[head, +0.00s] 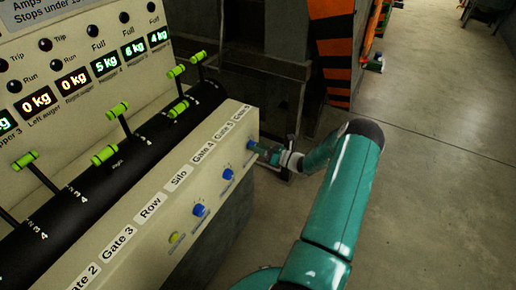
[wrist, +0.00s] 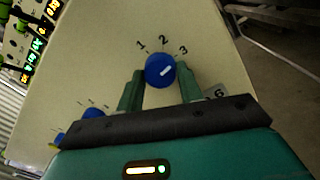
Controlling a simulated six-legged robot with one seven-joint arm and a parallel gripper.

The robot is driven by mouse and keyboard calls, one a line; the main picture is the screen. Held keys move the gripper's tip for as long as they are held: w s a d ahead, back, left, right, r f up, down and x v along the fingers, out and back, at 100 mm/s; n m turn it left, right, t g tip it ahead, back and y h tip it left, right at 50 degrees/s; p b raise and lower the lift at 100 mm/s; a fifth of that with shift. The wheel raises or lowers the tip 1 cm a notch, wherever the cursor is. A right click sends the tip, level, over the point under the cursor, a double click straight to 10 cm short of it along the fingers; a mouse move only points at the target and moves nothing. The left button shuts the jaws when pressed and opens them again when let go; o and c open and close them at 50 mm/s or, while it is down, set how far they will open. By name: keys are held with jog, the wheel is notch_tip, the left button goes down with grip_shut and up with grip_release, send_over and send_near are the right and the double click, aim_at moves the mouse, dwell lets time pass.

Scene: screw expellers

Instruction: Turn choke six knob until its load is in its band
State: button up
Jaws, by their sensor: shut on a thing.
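A blue round knob (wrist: 160,71) on the cream panel has a white pointer line slanting up and right, toward the mark 3. The marks 1, 2 and 3 are printed around it, and a label with a 6 is partly hidden by my right finger. My gripper (wrist: 161,82) has one finger on each side of this knob and is shut on it. In the head view, my gripper (head: 268,154) reaches the blue knob (head: 252,146) at the panel's far right end. I cannot make out a load band.
Other knobs along the panel (head: 150,222) are blue (head: 228,174), blue (head: 199,210) and yellow-green (head: 175,238). Levers with green grips (head: 104,155) stand above. Green displays (head: 132,51) read 5 kg, 6 kg and 4 kg. Open floor (head: 440,150) lies to the right.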

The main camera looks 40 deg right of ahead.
jog(key=shift+m, duration=0.6)
jog(key=shift+s, duration=0.1)
jog(key=shift+f, duration=0.1)
jog(key=o, duration=1)
jog(key=v, duration=1.3)
jog(key=shift+s, duration=0.35)
